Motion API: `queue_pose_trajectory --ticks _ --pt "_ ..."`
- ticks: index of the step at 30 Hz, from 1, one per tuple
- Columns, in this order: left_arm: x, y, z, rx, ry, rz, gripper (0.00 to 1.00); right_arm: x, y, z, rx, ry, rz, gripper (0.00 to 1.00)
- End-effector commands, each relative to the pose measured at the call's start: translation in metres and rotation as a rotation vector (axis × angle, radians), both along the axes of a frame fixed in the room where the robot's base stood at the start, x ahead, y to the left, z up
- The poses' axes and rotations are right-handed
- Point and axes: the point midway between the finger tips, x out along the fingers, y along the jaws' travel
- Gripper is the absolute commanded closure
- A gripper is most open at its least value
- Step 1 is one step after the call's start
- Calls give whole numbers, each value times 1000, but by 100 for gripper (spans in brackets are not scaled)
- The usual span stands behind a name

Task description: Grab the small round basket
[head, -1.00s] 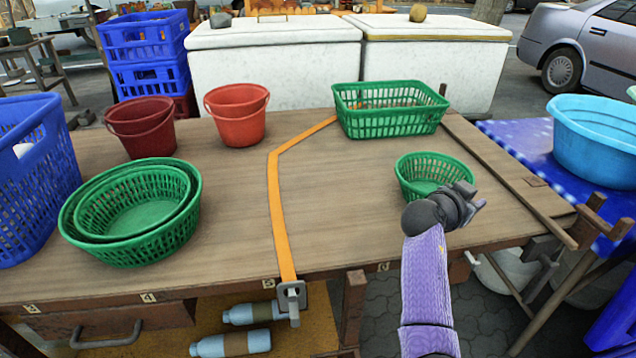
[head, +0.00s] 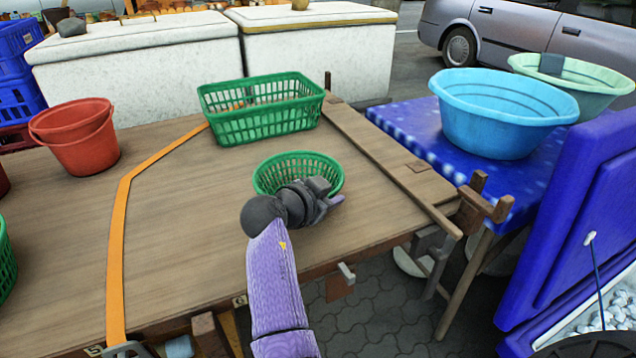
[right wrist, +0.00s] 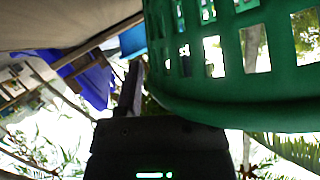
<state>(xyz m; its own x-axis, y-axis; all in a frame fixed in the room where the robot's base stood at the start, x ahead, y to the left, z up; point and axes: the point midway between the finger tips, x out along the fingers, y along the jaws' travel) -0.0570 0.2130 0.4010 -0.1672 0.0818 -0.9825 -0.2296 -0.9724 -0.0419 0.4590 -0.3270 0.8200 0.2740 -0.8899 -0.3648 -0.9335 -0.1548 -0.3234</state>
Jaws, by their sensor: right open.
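The small round green basket (head: 268,172) stands upright on the wooden table (head: 190,215), near its right end. My right gripper (head: 334,196) is open at the basket's near right side and hides part of its front. In the right wrist view the green basket wall (right wrist: 235,60) fills the upper right, close to the gripper (right wrist: 140,90). One finger shows beside the wall; I cannot tell whether the other is inside the basket or whether they touch. My left gripper is not in view.
A rectangular green basket (head: 262,125) stands just behind. Red buckets (head: 85,150) are at the left. A raised wooden strip (head: 385,165) runs along the table's right edge. A blue basin (head: 495,125) stands on a blue-covered table (head: 420,130) at the right.

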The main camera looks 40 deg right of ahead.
Motion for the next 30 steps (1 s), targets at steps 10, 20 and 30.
queue_pose_trajectory --ticks 10,20,30 --pt "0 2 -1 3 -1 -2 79 1 4 -1 0 -1 0 61" --pt "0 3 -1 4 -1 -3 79 1 3 -2 0 -1 0 100" --pt "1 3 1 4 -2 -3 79 1 3 3 0 -2 -1 100"
